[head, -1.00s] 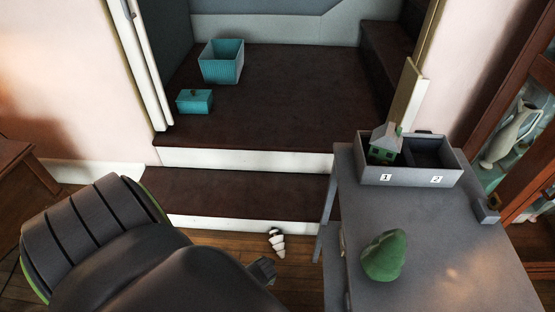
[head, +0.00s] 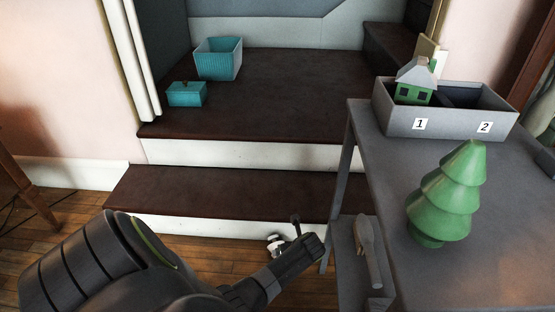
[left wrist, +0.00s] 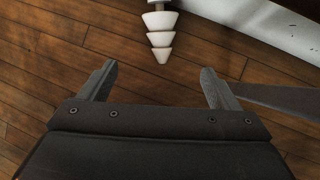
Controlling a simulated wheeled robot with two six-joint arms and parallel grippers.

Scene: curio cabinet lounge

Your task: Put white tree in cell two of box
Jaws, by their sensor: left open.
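The white tree (head: 274,243) lies on the wooden floor near the lower step, partly hidden behind my left gripper in the head view. In the left wrist view the white tree (left wrist: 159,36) shows its tiers, with its narrow tip pointing towards my gripper. My left gripper (left wrist: 160,70) is open and empty, with the tree just beyond and between its fingers; it also shows in the head view (head: 305,240). The grey box (head: 450,125) stands on the grey table, with cells labelled 1 and 2. A green house sits in cell one; cell two looks empty. My right gripper is not in view.
A large green tree (head: 445,195) stands on the grey table (head: 385,170), in front of the box. A shelf with a brush-like object (head: 368,252) is at the table's left side, near my gripper. Teal containers (head: 218,60) rest on the raised platform (head: 290,95).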

